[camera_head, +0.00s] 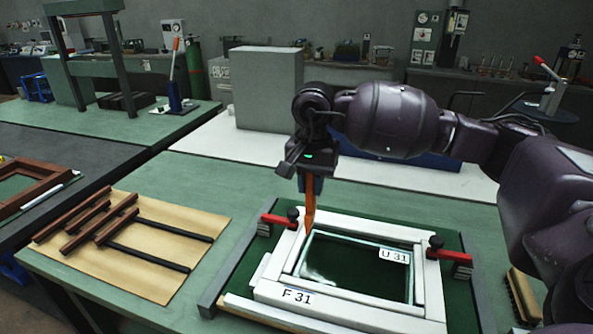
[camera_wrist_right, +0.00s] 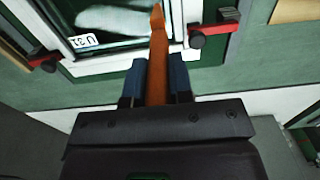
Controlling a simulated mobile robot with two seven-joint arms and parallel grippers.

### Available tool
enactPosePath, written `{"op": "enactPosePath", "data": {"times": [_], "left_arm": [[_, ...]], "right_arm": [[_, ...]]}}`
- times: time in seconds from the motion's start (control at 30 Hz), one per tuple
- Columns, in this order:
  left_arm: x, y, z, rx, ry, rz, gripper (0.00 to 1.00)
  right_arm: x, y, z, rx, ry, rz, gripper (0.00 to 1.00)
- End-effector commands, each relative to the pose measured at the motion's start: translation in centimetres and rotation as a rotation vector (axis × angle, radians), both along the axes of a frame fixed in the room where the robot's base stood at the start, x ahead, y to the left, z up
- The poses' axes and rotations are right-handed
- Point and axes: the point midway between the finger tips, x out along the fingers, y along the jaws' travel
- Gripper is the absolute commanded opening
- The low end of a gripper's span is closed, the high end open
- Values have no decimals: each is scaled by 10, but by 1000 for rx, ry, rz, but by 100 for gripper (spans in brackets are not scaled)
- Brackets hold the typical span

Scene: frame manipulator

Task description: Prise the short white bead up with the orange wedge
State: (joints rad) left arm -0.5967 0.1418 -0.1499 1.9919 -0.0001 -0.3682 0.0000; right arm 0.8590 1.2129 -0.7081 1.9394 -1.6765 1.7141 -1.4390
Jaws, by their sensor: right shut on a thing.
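My right gripper (camera_head: 309,174) is shut on the orange wedge (camera_head: 309,205), which points down. The wedge's tip is at the far left inner corner of the white frame (camera_head: 350,297) marked F 31; I cannot tell whether it touches. The short white bead appears to be the narrow strip (camera_head: 302,256) along the left inner edge of the glass (camera_head: 345,262), which carries a U 31 label. It still lies along the frame there. In the right wrist view the wedge (camera_wrist_right: 157,65) stands out between the fingers of the right gripper (camera_wrist_right: 158,82), over the frame's edge. My left gripper is not in view.
Red clamps (camera_head: 280,221) and (camera_head: 449,257) sit at the frame's left and right sides. Dark and brown bars (camera_head: 145,257) lie on a tan sheet (camera_head: 185,220) to the left. A brush (camera_head: 524,295) lies at the right. A grey box (camera_head: 267,88) stands behind.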

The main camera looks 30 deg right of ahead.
Motion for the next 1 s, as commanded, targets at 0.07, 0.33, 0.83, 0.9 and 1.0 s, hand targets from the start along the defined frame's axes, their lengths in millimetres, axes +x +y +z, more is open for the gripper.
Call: {"op": "enactPosePath", "data": {"times": [0.07, 0.33, 0.83, 0.9, 1.0], "left_arm": [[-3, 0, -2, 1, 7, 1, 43], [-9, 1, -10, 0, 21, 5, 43], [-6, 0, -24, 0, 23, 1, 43], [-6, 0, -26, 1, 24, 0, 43], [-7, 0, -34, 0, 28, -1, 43]], "right_arm": [[0, 0, 0, 0, 0, 0, 0], [0, 0, -9, 0, 1, 0, 0], [0, 0, -47, -1, 2, 0, 0], [0, 0, -53, 0, 4, 0, 0], [0, 0, -62, 0, 4, 0, 0]]}}
